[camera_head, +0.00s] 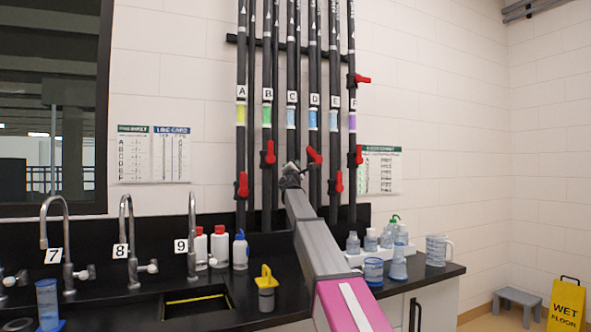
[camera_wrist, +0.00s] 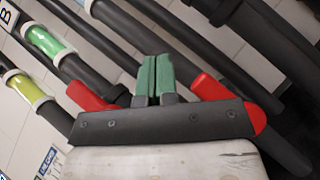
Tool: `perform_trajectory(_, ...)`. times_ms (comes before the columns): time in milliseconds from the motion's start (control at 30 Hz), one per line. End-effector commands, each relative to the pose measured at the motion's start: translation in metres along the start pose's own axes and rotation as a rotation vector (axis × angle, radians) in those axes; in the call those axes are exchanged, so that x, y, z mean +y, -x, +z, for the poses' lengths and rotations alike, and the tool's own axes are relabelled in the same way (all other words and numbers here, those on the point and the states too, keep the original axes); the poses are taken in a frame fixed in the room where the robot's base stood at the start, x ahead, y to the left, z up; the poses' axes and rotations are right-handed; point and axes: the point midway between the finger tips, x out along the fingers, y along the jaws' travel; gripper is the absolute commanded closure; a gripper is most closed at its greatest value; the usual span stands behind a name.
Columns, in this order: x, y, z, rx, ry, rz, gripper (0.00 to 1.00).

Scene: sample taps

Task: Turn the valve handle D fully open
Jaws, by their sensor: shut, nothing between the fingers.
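Pipe D (camera_head: 315,115) carries a label D and a blue band. Its red valve handle D (camera_head: 315,156) is tilted diagonally across the pipe. My gripper (camera_head: 292,168) is just left of this handle in the head view, in front of the pipes; contact cannot be told. In the wrist view my green fingertips (camera_wrist: 155,78) are pressed together and empty. A red handle (camera_wrist: 208,88) lies just right of them, apparently handle D, its lower part hidden behind my gripper body. Another red handle (camera_wrist: 88,97) lies to the left.
Nearby red handles A (camera_head: 242,185), B (camera_head: 268,152), E (camera_head: 339,182) and F (camera_head: 358,154) hang on neighbouring pipes. An upper red handle (camera_head: 362,79) points sideways. Bottles (camera_head: 240,250) and taps (camera_head: 192,235) stand on the black counter below.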

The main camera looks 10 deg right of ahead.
Motion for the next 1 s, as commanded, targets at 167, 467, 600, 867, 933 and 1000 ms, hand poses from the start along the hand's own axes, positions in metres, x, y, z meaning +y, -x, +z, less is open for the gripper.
perform_trajectory(167,0.0,-0.039,-0.001,0.0,0.0,0.0,1.0)
perform_trajectory(467,0.0,-0.078,0.02,0.0,0.0,0.0,1.0)
perform_trajectory(600,0.0,-0.084,0.028,0.0,0.0,0.0,1.0)
perform_trajectory(867,-0.001,-0.085,0.029,0.001,0.0,0.0,1.0)
perform_trajectory(933,-0.001,-0.085,0.028,0.001,0.0,0.0,1.0)
perform_trajectory(1000,0.0,-0.085,0.029,0.001,-0.002,-0.002,1.0)
